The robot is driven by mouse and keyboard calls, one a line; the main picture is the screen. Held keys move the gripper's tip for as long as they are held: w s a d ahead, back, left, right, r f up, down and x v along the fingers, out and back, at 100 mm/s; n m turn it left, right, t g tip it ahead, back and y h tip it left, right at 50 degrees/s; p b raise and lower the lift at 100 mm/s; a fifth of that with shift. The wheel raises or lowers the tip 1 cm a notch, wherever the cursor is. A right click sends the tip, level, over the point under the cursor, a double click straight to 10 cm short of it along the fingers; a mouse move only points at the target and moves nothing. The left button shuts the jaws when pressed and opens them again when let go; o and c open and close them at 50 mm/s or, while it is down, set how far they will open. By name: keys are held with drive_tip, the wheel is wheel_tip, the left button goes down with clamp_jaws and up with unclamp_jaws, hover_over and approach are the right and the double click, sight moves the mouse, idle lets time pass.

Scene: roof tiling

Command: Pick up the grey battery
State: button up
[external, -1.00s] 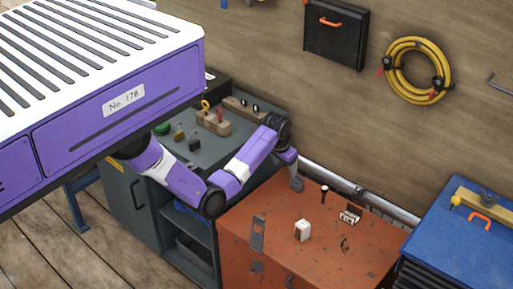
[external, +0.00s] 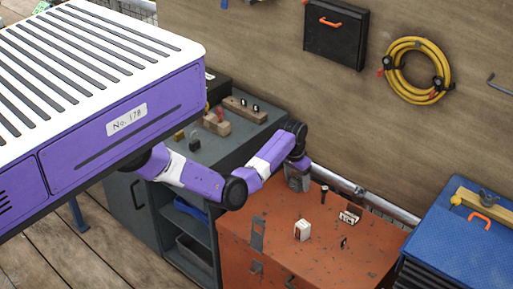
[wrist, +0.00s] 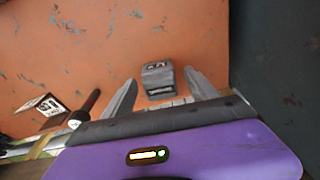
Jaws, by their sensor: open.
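The grey battery (wrist: 157,80) is a small blocky grey piece with dark marks on its end, seen in the wrist view over the orange cabinet top (wrist: 60,50). My gripper (wrist: 160,77) is open, with one grey finger on each side of the battery and visible gaps between. The fingers do not appear to touch it. In the external view my gripper (external: 298,178) is low over the far left corner of the orange cabinet (external: 270,215). The battery cannot be told apart from the fingers there.
A dark cylinder (external: 324,194), a small open box (external: 350,214) and a white block (external: 302,230) stand on the orange cabinet near my gripper. A pipe (external: 350,187) runs along the wall behind. A blue chest (external: 450,240) stands at right.

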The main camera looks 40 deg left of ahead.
drive_tip(key=shift+f, duration=0.3)
clamp_jaws()
drive_tip(key=shift+r, duration=0.1)
